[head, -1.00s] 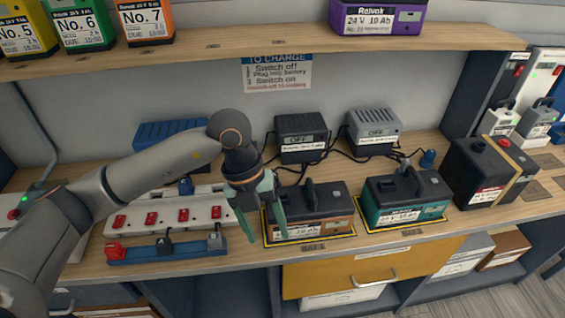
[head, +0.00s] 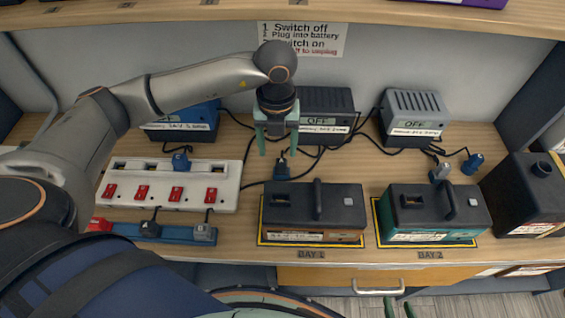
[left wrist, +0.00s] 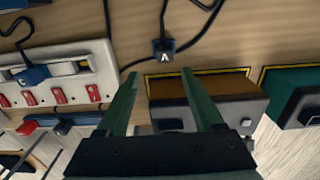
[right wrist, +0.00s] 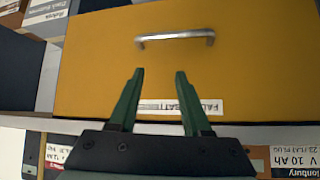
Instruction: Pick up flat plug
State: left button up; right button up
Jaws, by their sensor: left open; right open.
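A dark blue plug (head: 282,172) on a black cable lies on the wooden bench behind the bay 1 battery (head: 315,207). In the left wrist view this plug (left wrist: 163,48) carries a letter A and sits just beyond my fingertips, between their lines. I cannot tell which plug is the flat one. My left gripper (head: 278,150) points down, open and empty, above and near the plug; its fingers also show in the left wrist view (left wrist: 160,75). My right gripper (right wrist: 159,75) is open and empty in front of a yellow drawer (right wrist: 100,70); its fingertips show at the head view's bottom edge (head: 397,308).
A white switch strip (head: 225,180) holds a blue plug (head: 181,160). A blue rack (head: 178,234) holds dark and grey plugs. The bay 2 battery (head: 435,210), grey plug (head: 438,174) and blue plug (head: 472,163) are to the right. Chargers (head: 325,107) stand behind, under a shelf (head: 400,12).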

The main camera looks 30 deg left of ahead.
aim_at(281, 161)
pick_arm(q)
jog(key=f, duration=0.5)
jog(key=w+f, duration=0.1)
jog(key=f, duration=0.1)
jog(key=shift+w+d+f+p, duration=0.1)
jog(key=shift+d+f+p, duration=0.1)
jog(key=shift+p, duration=0.2)
jog(key=shift+c, duration=0.3)
grip_shut()
